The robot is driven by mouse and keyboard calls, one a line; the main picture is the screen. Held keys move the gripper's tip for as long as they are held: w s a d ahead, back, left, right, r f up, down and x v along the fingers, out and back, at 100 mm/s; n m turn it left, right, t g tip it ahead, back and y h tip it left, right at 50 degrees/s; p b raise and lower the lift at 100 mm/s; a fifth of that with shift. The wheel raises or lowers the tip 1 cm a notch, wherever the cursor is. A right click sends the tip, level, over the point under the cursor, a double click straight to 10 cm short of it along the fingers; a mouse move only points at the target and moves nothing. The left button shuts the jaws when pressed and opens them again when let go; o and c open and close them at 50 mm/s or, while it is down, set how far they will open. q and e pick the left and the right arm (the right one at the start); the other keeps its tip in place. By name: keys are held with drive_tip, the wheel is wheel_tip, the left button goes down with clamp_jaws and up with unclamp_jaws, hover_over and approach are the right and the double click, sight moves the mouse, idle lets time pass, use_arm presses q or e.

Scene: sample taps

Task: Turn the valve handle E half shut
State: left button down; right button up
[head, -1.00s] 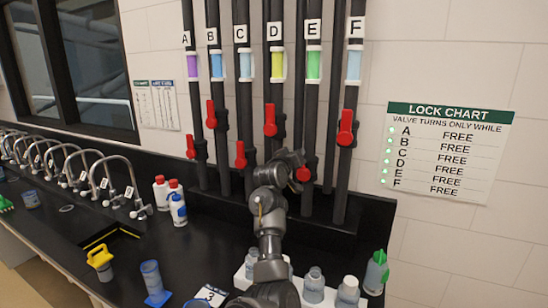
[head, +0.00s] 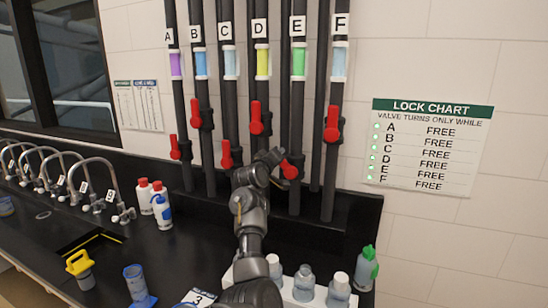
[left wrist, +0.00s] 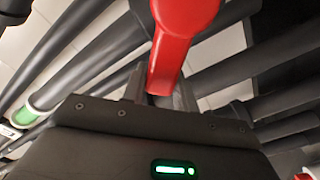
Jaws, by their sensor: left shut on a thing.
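Valve handle E (head: 289,170) is red and sits low on the black pipe labelled E (head: 298,26), which has a green band (head: 298,62). My left gripper (head: 277,160) is at this handle and partly hides it; the handle appears tilted. In the left wrist view the red handle (left wrist: 182,35) runs down between the fingers of my left gripper (left wrist: 163,92), which is shut on it. The lock chart (head: 424,146) on the right wall reads FREE for E, with a green light beside each row. My right gripper is not in view.
Red handles D (head: 260,118), C (head: 228,155) and F (head: 333,123) are close by on neighbouring pipes. Bottles (head: 304,284) stand in a white rack below my left arm. Curved taps (head: 85,185) line the left of the black bench.

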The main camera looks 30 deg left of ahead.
use_arm(q)
drive_tip(key=c, duration=1.1)
unclamp_jaws()
drive_tip(key=shift+s+f, duration=0.1)
drive_tip(key=shift+s, duration=0.15)
drive_tip(key=shift+s+d+b, duration=0.2)
drive_tip(key=shift+s+b, duration=0.5)
drive_tip(key=shift+s, duration=1)
drive_tip(key=shift+s+d+b, duration=0.25)
drive_tip(key=shift+s+b, duration=0.4)
drive_tip(key=shift+s, duration=1.05)
drive_tip(key=shift+s+d+b, duration=0.2)
drive_tip(key=shift+s+b, duration=0.5)
drive_tip(key=shift+s, duration=1)
